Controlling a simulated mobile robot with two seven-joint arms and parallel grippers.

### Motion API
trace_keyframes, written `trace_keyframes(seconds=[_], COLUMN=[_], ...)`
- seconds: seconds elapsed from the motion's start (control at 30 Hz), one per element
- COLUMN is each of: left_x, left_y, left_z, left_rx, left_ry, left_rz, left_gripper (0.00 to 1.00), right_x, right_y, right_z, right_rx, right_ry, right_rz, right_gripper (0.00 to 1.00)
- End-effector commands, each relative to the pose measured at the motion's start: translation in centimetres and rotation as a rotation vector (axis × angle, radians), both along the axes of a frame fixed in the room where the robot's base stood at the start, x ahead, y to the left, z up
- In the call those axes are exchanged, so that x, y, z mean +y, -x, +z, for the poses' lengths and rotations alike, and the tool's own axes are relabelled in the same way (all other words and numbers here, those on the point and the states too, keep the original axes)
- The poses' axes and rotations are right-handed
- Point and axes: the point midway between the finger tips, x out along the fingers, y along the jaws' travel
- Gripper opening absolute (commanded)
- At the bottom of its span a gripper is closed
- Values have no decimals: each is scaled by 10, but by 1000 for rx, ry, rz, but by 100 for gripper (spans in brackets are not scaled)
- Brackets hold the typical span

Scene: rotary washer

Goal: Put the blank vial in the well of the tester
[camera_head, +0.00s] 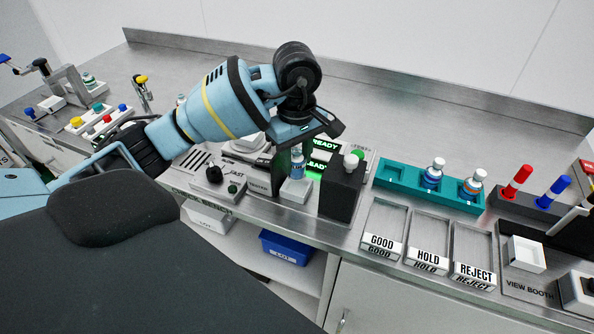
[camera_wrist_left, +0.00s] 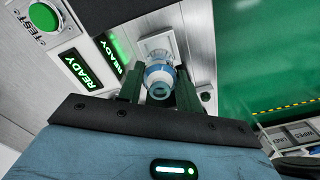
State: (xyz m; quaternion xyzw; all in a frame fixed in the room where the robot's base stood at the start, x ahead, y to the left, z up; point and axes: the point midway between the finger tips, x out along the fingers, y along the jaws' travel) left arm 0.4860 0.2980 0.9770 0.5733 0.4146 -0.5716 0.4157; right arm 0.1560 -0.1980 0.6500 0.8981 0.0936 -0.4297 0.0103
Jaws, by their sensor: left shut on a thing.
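My left gripper (camera_head: 297,148) points down over the tester and is shut on a vial (camera_head: 297,165) with a blue-and-white label. In the left wrist view the vial (camera_wrist_left: 158,82) sits upright between the two dark green fingers. A small white block (camera_head: 295,191) of the tester is just below the vial; it also shows behind the vial in the left wrist view (camera_wrist_left: 163,43). I cannot tell whether the vial's base is in the well or just above it. My right gripper is not in view.
GOOD, HOLD and REJECT trays (camera_head: 429,240) line the front. A dark block (camera_head: 341,192) stands close right of the gripper. The back bench is clear.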

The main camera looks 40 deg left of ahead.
Motion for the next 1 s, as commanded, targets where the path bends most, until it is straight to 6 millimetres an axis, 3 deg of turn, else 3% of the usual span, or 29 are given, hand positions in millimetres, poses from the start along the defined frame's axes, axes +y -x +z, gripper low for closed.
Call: trace_keyframes(seconds=[0.37,0.8,0.83,1.0], left_x=[0,0,0,0], left_y=[1,0,1,0], left_z=[-43,-50,-49,-48], left_rx=[3,3,2,2], left_ry=[0,-1,-1,-1], left_rz=[0,0,0,0], left_gripper=[12,12,39,57], right_x=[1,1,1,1], right_y=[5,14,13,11], right_z=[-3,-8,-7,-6], right_rx=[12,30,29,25], right_ry=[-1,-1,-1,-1], right_rz=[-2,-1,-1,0], right_gripper=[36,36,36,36])
